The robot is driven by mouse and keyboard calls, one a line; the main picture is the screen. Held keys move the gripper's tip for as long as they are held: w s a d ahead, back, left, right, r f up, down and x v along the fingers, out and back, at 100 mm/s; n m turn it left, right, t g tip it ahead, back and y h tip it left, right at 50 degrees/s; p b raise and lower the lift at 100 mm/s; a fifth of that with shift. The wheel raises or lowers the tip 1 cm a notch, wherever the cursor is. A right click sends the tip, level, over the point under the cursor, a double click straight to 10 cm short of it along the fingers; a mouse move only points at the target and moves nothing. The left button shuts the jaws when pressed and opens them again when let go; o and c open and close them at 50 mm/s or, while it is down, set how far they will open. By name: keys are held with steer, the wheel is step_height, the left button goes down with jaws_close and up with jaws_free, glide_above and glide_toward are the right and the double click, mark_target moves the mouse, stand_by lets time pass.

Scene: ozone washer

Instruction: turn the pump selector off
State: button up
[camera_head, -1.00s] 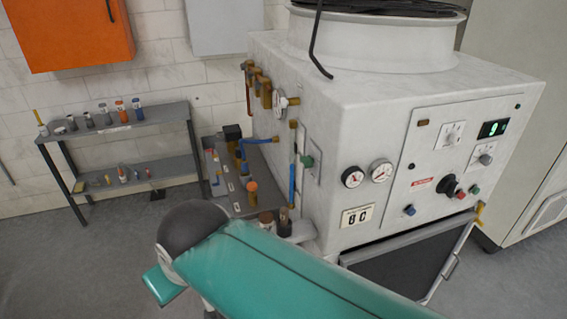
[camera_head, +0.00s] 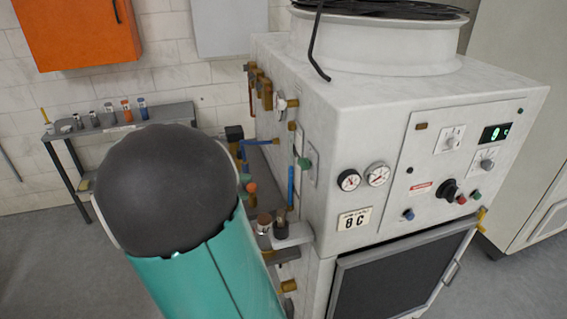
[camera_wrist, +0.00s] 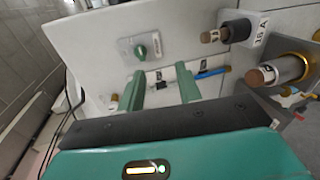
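The washer's pale side wall carries a green knob on a small grey plate (camera_wrist: 126,49); the knob (camera_wrist: 141,51) is at upper centre in the wrist view, and it also shows in the head view (camera_head: 304,164). No readable label confirms which control is the pump selector. The front panel has a black rotary knob (camera_head: 448,189) and two small grey dials (camera_head: 452,138). My gripper (camera_wrist: 160,72) is open and empty in the wrist view. Its green fingers are apart, below and right of the green knob in the picture. My arm hides the gripper in the head view.
Brown-tipped fittings (camera_wrist: 263,75) and a blue pipe (camera_wrist: 210,73) lie right of the fingers in the wrist view. Gauges (camera_head: 348,180) and a dark front door (camera_head: 395,275) are on the washer. A shelf (camera_head: 165,112) with small bottles stands at the back left.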

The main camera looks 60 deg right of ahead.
mark_target(299, 165)
steer(key=s+d, duration=0.3)
steer(key=d, duration=0.1)
steer(key=s+d+g+h, duration=0.1)
steer(key=s+d, duration=0.2)
steer(key=d, duration=0.1)
steer(key=s+d+r+m+g, duration=0.1)
steer(key=s+d, duration=0.2)
steer(key=d, duration=0.1)
steer(key=shift+d+h, duration=0.2)
steer(key=shift+h, duration=0.2)
steer(key=shift+w, duration=0.1)
steer(key=c, duration=0.6)
